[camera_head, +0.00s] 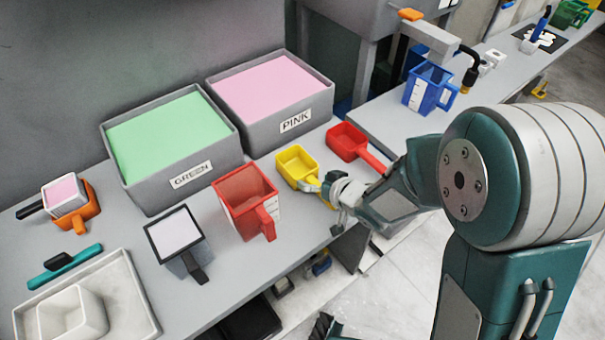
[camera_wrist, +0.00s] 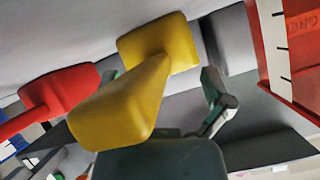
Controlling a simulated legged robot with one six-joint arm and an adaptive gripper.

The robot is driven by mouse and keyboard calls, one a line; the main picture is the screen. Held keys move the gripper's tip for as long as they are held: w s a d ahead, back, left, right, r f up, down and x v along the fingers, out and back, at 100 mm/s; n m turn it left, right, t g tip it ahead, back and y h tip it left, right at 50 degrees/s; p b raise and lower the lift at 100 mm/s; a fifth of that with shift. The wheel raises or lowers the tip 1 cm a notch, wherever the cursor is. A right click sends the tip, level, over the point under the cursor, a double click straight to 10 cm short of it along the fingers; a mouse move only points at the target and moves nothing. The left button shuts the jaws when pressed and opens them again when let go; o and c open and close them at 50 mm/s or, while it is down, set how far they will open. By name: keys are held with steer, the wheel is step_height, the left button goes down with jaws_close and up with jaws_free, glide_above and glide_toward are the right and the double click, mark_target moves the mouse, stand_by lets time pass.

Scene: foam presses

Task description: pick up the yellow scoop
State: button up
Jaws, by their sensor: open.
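The yellow scoop (camera_head: 296,163) sits on the grey bench in front of the pink and green bins, its bowl facing up. My gripper (camera_head: 331,193) is at the scoop's handle end, near the bench's front edge. In the wrist view the yellow scoop (camera_wrist: 158,45) has its thick handle pointing towards the camera. The fingers of my gripper (camera_wrist: 165,90) stand apart on either side of the handle, which partly hides the left one. A gap shows between the handle and the right finger; contact on the left cannot be told.
A red scoop (camera_head: 348,142) lies right of the yellow one, and a red measuring jug (camera_head: 240,205) stands to its left. The green bin (camera_head: 190,185) and pink bin (camera_head: 265,128) stand behind. A blue jug (camera_head: 425,90) is further right. Bare bench shows around the scoop.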

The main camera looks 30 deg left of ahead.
steer(key=shift+w+a+f, duration=0.1)
steer(key=shift+a+f, duration=0.05)
steer(key=shift+a, duration=0.3)
jaws_close()
